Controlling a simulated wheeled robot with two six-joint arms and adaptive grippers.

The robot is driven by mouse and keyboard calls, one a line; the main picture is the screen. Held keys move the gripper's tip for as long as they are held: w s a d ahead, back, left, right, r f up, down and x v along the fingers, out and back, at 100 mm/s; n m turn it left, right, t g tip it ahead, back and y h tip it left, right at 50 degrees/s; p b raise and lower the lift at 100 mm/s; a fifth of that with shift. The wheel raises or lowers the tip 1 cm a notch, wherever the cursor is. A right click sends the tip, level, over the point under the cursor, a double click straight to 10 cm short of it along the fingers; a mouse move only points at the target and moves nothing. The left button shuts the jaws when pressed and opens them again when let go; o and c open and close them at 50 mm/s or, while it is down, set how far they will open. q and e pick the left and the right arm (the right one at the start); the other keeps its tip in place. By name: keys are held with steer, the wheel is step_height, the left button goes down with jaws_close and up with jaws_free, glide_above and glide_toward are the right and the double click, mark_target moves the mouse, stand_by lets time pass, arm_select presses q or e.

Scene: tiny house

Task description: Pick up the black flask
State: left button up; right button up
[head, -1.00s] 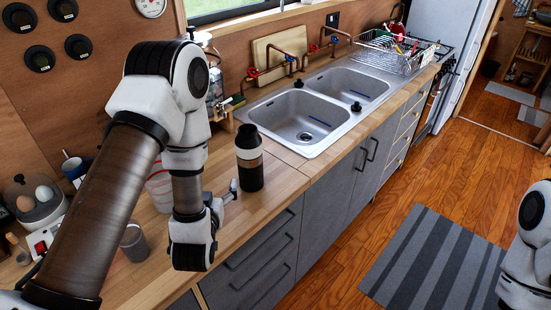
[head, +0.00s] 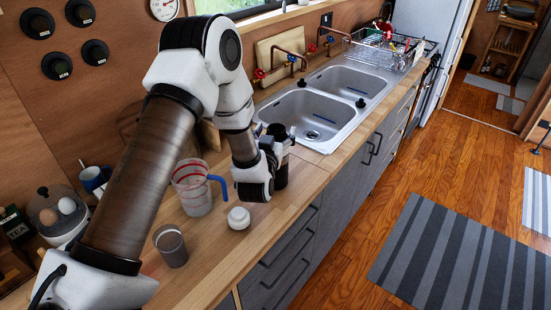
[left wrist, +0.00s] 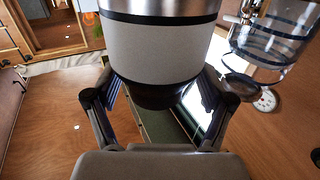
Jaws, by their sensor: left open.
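The black flask (head: 282,172) stands upright on the wooden counter, just left of the sink, partly hidden by my left wrist. My left gripper (head: 276,136) is at its upper part, with fingers showing on both sides. In the left wrist view the flask (left wrist: 165,50) appears large, with a pale grey band between dark parts. The open fingers of the left gripper (left wrist: 160,88) lie to either side of it; I cannot tell whether they touch it. My right gripper is not in view.
A measuring jug (head: 194,190) with a blue handle, a small white jar (head: 238,217) and a grey cup (head: 171,246) stand left of the flask. The sink (head: 310,118) is behind and to its right. The counter's front edge is close by.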

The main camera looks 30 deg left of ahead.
arm_select(q)
steer(key=shift+w+d+f, duration=0.15)
steer(key=shift+c, duration=0.7)
steer(key=c, duration=0.6)
jaws_close()
